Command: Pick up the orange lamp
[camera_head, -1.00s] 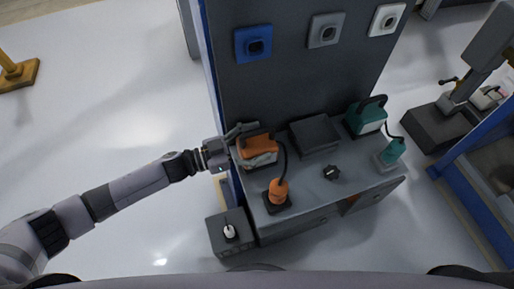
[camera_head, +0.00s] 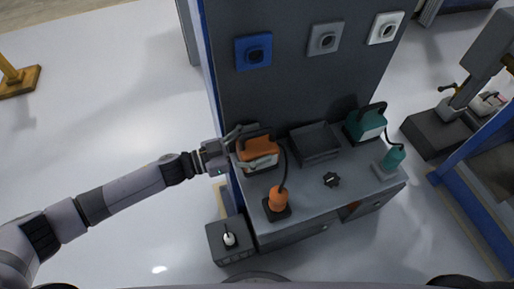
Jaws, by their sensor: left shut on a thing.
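The orange lamp (camera_head: 258,149) is a boxy orange unit with a dark handle on top. It is at the left end of the grey workbench (camera_head: 318,199). A black cable runs from it to an orange piece (camera_head: 278,198) in a dark square base near the bench's front edge. My left gripper (camera_head: 240,137) reaches in from the left and is shut on the orange lamp near its top left. The exact contact at the handle is too small to see clearly. I cannot tell whether the lamp's underside touches the bench. My right gripper is out of view.
A tall dark panel (camera_head: 300,75) stands behind. A grey box (camera_head: 230,239) is at the lower left.

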